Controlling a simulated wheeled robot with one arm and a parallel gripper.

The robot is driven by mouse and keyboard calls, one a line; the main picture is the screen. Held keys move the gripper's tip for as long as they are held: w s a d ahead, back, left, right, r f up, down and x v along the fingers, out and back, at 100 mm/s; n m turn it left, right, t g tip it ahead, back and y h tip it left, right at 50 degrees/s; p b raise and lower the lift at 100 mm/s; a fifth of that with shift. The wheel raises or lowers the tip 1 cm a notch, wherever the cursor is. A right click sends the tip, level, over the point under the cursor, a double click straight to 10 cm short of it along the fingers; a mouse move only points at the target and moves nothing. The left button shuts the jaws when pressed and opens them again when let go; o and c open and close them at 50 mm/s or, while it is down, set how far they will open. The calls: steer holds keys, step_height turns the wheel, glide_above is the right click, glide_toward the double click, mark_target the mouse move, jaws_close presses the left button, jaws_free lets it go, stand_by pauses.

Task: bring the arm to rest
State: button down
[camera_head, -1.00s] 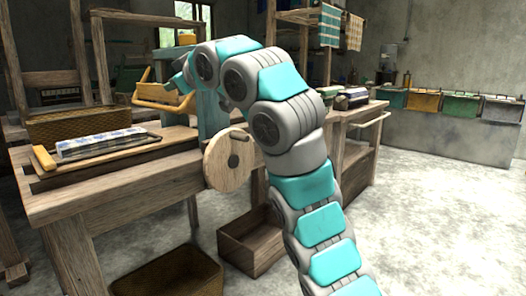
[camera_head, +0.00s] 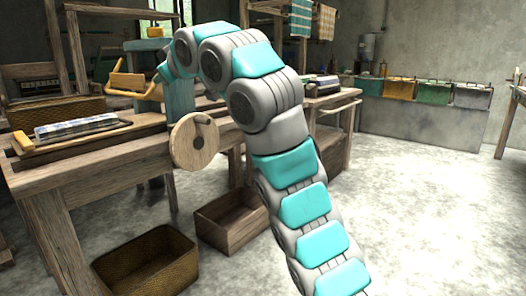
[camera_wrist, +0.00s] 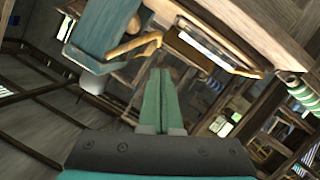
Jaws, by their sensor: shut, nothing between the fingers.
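My arm (camera_head: 262,95) rises from the lower right of the head view, bends over at the top and reaches to the left toward the loom. My gripper (camera_wrist: 160,72) shows in the wrist view as two green fingers, closed together with nothing between them. In the head view the fingers cannot be made out behind the arm's bend. The wooden loom (camera_head: 95,160) stands on the left, with a round wooden wheel (camera_head: 194,141) on its side. In the wrist view the fingers appear clear of the loom parts.
A yellow wooden piece (camera_head: 128,82) and a blue-green post (camera_head: 181,98) stand close to the arm's end. A woven basket (camera_head: 145,262) and an open wooden crate (camera_head: 231,218) lie on the floor. Coloured bins (camera_head: 435,93) line the back. The floor at right is clear.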

steer(key=w+d+f+m+g+h+p, duration=0.1)
steer(key=w+d+f+m+h, duration=0.25)
steer(key=d, duration=0.35)
steer(key=w+d+f+m+h+p, duration=0.1)
steer(key=w+d+f+m+h, duration=0.2)
steer(key=d, duration=0.4)
steer(key=s+d+f+m+g+h+p, duration=0.1)
steer(key=s+d+f+m+g+h, duration=0.15)
steer(key=s+d+f, duration=0.4)
steer(key=s+d+f+m+g+h+p, duration=0.1)
steer(key=s+d+m, duration=0.2)
steer(key=d, duration=0.7)
steer(key=s+d+f+g+p, duration=0.1)
steer(key=s+d+f+g, duration=0.1)
steer(key=s+f, duration=0.6)
steer(key=s+d+f+m+g+p, duration=0.1)
steer(key=s+d+f+g, duration=0.2)
steer(key=s, duration=1.6)
steer(key=s+d+f+m+g+p, duration=0.1)
steer(key=s+d+f+g, duration=0.1)
steer(key=s+f, duration=1)
steer(key=shift+s+d+f+g, duration=0.2)
steer(key=shift+s+f+g, duration=0.1)
steer(key=shift+s+g, duration=0.55)
